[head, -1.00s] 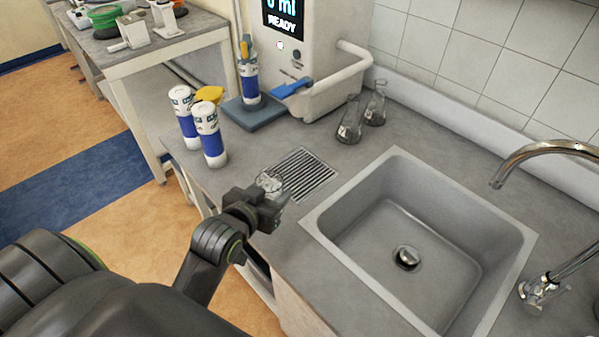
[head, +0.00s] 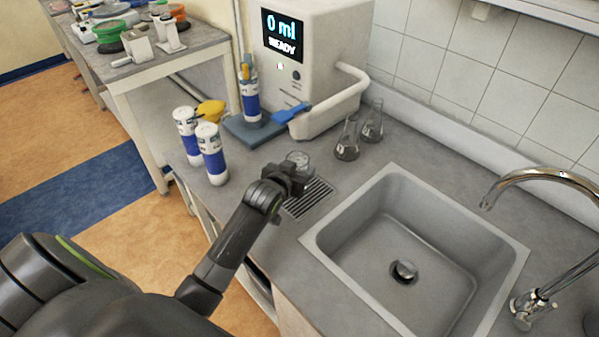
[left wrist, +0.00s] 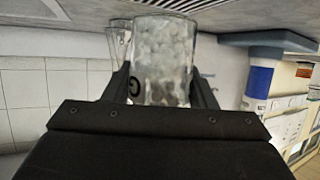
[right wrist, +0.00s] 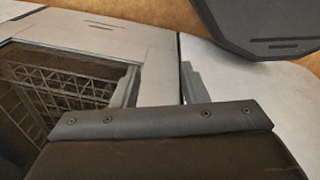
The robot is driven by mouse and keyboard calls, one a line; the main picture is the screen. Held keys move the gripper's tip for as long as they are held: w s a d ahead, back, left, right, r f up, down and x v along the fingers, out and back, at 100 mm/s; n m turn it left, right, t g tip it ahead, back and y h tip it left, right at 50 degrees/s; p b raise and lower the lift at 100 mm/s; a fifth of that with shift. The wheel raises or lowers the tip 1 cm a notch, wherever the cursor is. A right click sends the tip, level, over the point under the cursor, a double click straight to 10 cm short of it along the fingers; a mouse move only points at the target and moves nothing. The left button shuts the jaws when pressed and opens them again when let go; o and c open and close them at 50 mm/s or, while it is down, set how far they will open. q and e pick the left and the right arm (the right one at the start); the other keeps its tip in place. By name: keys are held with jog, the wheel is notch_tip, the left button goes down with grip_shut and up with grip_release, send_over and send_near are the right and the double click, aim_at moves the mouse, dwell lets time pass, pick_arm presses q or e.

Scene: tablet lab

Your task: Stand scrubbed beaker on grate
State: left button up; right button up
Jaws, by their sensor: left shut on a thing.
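The beaker (head: 299,158) is clear glass, with its rim showing past my left gripper (head: 291,175) in the head view. That gripper is shut on it. In the left wrist view the beaker (left wrist: 164,58) sits between the fingers, its wall mottled with whitish blobs and a dark round mark. The grate (head: 312,196) is a slotted metal strip in the counter left of the sink. The beaker is over or beside its far end, partly hidden by the gripper; I cannot tell whether it touches. My right gripper (right wrist: 158,88) is open and empty in the right wrist view.
The sink (head: 322,222) lies right of the grate. Two flasks (head: 347,142) stand behind it. Two blue-and-white bottles (head: 211,155) stand to the left, near a dispenser (head: 318,60) reading 0 ml. A wire basket (right wrist: 60,85) shows below my right gripper.

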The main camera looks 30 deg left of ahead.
pick_arm(q)
jog(key=shift+w, duration=0.55)
notch_tip(320, 180, down, 3)
jog(key=shift+r+p, duration=0.15)
jog(key=shift+p, duration=0.35)
jog(key=shift+f, duration=0.4)
jog(key=shift+f, duration=0.1)
jog(key=o, duration=1)
jog(key=shift+s, duration=0.1)
